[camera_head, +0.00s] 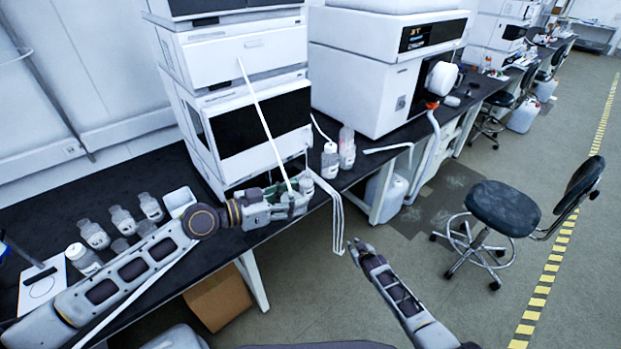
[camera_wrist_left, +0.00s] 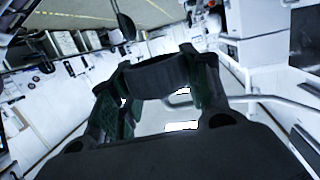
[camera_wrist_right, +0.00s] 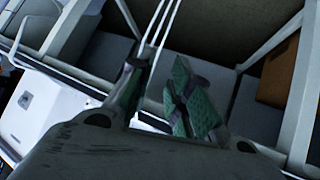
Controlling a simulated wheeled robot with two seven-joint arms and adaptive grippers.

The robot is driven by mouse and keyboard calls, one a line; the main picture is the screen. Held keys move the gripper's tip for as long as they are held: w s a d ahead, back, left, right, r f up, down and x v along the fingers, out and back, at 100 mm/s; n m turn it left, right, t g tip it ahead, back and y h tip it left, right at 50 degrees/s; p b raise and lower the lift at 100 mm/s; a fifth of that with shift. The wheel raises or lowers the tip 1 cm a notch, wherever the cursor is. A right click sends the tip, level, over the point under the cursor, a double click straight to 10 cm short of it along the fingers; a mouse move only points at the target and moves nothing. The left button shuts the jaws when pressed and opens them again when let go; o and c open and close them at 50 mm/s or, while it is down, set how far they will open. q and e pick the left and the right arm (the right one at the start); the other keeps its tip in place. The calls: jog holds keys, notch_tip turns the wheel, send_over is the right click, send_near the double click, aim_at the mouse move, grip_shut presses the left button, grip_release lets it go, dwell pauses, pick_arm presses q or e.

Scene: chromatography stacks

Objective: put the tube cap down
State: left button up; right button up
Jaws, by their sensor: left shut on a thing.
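The cap cannot be made out in the head view. A thin white tube (camera_head: 265,120) runs from the instrument down to this gripper. My right gripper (camera_head: 356,247) is in front of the bench, over the floor. Its fingers (camera_wrist_right: 160,97) are apart and hold nothing.
White instrument stacks (camera_head: 240,120) stand behind the left gripper. Several bottles (camera_head: 93,233) and a white tray (camera_head: 179,201) stand on the left. Two bottles (camera_head: 338,155) stand to the right of the gripper. White tubes (camera_head: 338,215) hang off the bench edge near my right gripper.

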jog(key=w+a+r+t+y, duration=0.1)
jog(key=w+a+r, duration=0.25)
jog(key=r, duration=0.45)
jog(key=w+a+r+n+t, duration=0.15)
jog(key=w+r, duration=0.25)
jog(key=r, duration=0.4)
jog(key=w+a+r+t+y, duration=0.1)
jog(key=w+a+r, duration=0.25)
jog(key=r, duration=0.45)
jog(key=a+r+t+y, duration=0.1)
jog(key=a+r, duration=0.3)
jog(key=r, duration=0.8)
jog(key=a+r+y, duration=0.2)
jog(key=a+r, duration=0.2)
jog(key=r, duration=0.8)
jog(key=s+a+r+n+g+y, duration=0.1)
jog(key=s+a+r, duration=0.3)
jog(key=s+r, duration=0.4)
jog(key=s+a+r+n+g+y, duration=0.1)
jog(key=s+a+r, duration=0.4)
jog(key=s, duration=0.5)
jog(key=s+d+r+m+g, duration=0.1)
jog(key=s+d+r+g, duration=0.1)
jog(key=s, duration=0.7)
jog(key=s+d+f+m+g+h, duration=0.3)
jog(key=s+d+f, duration=0.1)
jog(key=f, duration=0.2)
jog(key=shift+f+m+h, duration=0.25)
jog(key=shift+m+h, duration=0.1)
jog(key=shift+h, duration=0.05)
